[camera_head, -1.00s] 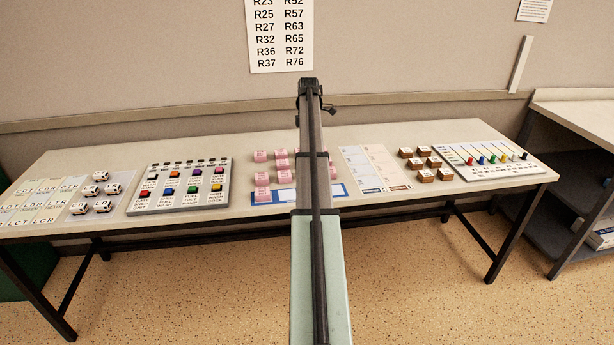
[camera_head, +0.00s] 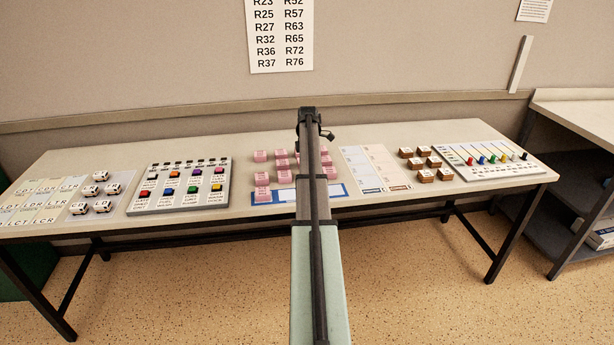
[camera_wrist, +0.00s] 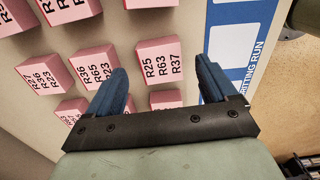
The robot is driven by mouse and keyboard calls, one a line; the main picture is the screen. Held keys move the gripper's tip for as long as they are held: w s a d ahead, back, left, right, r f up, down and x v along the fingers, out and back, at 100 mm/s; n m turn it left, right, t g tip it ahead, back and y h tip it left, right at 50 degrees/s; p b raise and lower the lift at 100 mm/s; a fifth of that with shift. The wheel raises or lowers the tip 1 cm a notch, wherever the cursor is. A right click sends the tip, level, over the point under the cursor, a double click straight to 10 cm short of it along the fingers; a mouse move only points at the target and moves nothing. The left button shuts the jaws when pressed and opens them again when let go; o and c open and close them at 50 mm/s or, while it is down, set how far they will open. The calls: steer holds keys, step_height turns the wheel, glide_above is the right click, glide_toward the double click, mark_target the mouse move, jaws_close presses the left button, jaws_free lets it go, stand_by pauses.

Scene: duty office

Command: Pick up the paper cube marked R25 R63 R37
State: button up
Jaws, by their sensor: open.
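The pink paper cube marked R25 R63 R37 (camera_wrist: 160,62) shows in the wrist view, standing on the light table top just beyond the fingertips. My gripper (camera_wrist: 160,78) is open, with one blue finger to the left of this cube and the other to its right. Nothing is held between them. Several other pink cubes stand close by, including one marked R36 R65 R23 (camera_wrist: 97,65) beside the left finger. In the head view the pink cubes (camera_head: 262,179) form a group at mid-table, partly hidden by my arm. The gripper's fingers cannot be made out there.
A blue-bordered card (camera_wrist: 236,45) lies right of the cube. A button panel (camera_head: 182,186) and white cubes (camera_head: 103,206) stand left on the table (camera_head: 400,139). Brown blocks (camera_head: 425,175) and a board with coloured pieces (camera_head: 490,163) stand right. A number list (camera_head: 280,35) hangs on the wall.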

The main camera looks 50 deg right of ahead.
step_height(320, 180, down, 4)
steer(key=shift+a+r, duration=0.15)
steer(key=shift+r, duration=0.1)
steer(key=c, duration=1.1)
steer(key=shift+c, duration=0.2)
steer(key=shift+r, duration=0.15)
